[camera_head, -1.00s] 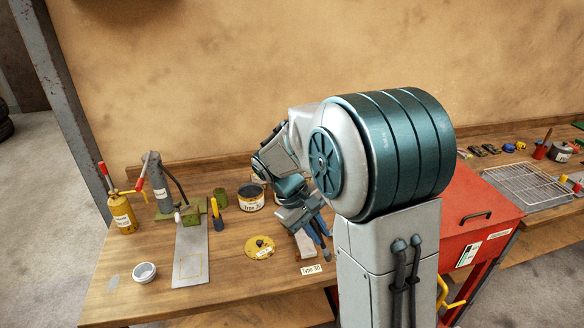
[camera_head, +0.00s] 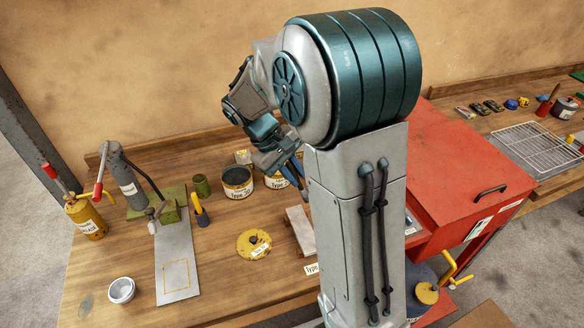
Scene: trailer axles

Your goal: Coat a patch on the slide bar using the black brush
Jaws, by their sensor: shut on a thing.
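The slide bar (camera_head: 179,251) appears to be the flat grey metal strip on the left of the bench, with a yellow square outline marked near its front end. The outlined patch looks bare grey. My gripper (camera_head: 299,184) is right of it, above the bench by the right-hand open can (camera_head: 276,181). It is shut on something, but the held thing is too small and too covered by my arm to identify. I cannot make out a black brush for certain. Another open can (camera_head: 238,191), with dark contents, stands left of the gripper.
A yellow lid (camera_head: 253,244) and a pale block (camera_head: 300,229) lie in front of the cans. A yellow-handled tool (camera_head: 200,212) stands beside the bar. A white pot (camera_head: 121,290), yellow bottle (camera_head: 86,219) and green block (camera_head: 170,205) are at left. A red cabinet (camera_head: 460,180) is right.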

